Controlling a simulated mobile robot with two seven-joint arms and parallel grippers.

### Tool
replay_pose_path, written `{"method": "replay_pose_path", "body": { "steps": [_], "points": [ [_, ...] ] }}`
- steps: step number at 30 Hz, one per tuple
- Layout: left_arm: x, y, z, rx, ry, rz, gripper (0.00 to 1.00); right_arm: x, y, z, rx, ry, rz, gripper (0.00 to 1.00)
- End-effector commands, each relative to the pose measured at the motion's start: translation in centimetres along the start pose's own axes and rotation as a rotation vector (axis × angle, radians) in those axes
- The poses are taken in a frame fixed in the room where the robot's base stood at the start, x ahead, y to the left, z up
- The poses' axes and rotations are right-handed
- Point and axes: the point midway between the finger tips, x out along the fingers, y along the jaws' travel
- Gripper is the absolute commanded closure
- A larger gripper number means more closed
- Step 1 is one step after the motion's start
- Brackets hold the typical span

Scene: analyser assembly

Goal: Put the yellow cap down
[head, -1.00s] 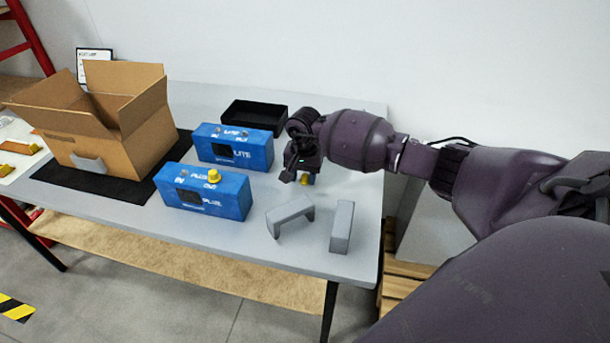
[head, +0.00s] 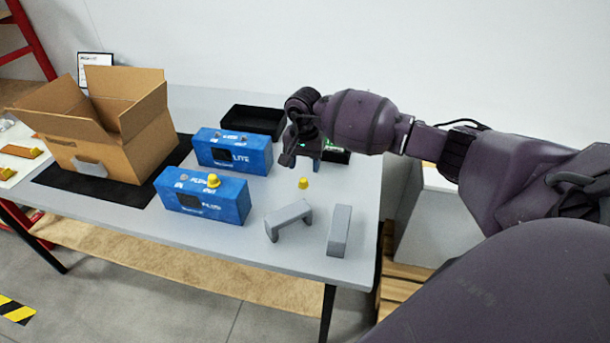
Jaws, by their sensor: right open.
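A yellow cap (head: 303,183) stands on the grey table top, right of the blue analysers. My right gripper (head: 288,160) is above and a little behind it, apart from it, open and empty. A second yellow cap (head: 213,181) sits on top of the front blue analyser (head: 203,197). My left gripper is not in view.
Another blue analyser (head: 233,152) stands behind the front one. Two grey parts (head: 289,220) (head: 340,230) lie near the table's front edge. A cardboard box (head: 125,140) stands on a black mat at the left. A black tray (head: 254,119) lies at the back.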

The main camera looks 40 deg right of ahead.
Motion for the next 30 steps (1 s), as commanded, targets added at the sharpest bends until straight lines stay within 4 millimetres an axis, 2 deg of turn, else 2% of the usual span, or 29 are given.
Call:
{"method": "replay_pose_path", "body": {
  "steps": [1,3,10,15,30],
  "points": [
    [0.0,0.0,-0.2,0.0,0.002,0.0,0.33,-1.3,0.0,-0.1,-0.001,0.006,-0.002,0.45],
    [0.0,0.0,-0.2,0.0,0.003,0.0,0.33,-2.5,0.0,-0.1,-0.001,0.006,-0.003,0.45],
    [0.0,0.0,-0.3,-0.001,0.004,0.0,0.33,-5.1,-0.1,0.0,0.0,0.003,-0.005,0.45],
    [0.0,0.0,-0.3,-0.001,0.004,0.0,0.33,-5.7,-0.1,0.0,0.0,0.003,-0.006,0.45],
    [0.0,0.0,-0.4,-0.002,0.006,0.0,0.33,-5.7,-0.1,0.0,0.0,0.003,-0.006,0.45]
  ]
}}
